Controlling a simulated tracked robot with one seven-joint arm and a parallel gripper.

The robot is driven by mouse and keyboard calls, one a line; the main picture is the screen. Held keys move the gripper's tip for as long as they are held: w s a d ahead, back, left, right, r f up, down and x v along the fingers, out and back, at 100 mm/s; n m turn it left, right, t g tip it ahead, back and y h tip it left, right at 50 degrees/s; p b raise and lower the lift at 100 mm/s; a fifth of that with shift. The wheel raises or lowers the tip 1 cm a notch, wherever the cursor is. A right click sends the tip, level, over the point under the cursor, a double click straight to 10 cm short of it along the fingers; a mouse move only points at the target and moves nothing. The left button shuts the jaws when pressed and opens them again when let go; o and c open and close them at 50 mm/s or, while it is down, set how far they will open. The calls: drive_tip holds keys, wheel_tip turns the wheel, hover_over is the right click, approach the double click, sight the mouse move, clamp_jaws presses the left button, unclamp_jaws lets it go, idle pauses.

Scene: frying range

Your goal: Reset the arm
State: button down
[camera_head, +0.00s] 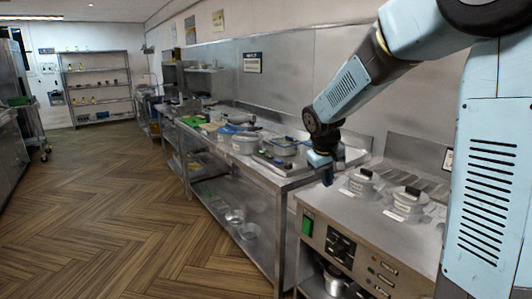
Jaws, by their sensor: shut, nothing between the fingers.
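My light-blue arm (350,90) reaches in from the upper right and bends down toward the counter. My gripper (326,178) is at its end, small and dark in the head view. It points down near the front corner where the long steel table meets the frying range. It is shut and appears to hold nothing. Its fingertips seem to be above the range top's left edge; the exact height is hard to tell.
The frying range (340,216) carries two lidded containers (362,182) to the right of my gripper. The long steel table (275,180) holds pots, trays and a blue-handled item. Shelves (97,75) stand at the far wall. The wooden floor (110,210) is clear.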

drive_tip(key=s+d+r+m, duration=0.1)
drive_tip(key=s+r, duration=0.2)
drive_tip(key=s, duration=0.6)
drive_tip(key=s+d+r+m+t+y, duration=0.1)
drive_tip(key=s+d+r, duration=0.1)
drive_tip(key=s, duration=0.7)
drive_tip(key=s+d+r+m+t+y, duration=0.1)
drive_tip(key=s+d+r+m, duration=0.1)
drive_tip(key=s, duration=0.8)
drive_tip(key=shift+d+r, duration=0.25)
drive_tip(key=shift+r, duration=0.6)
drive_tip(key=shift+d, duration=0.1)
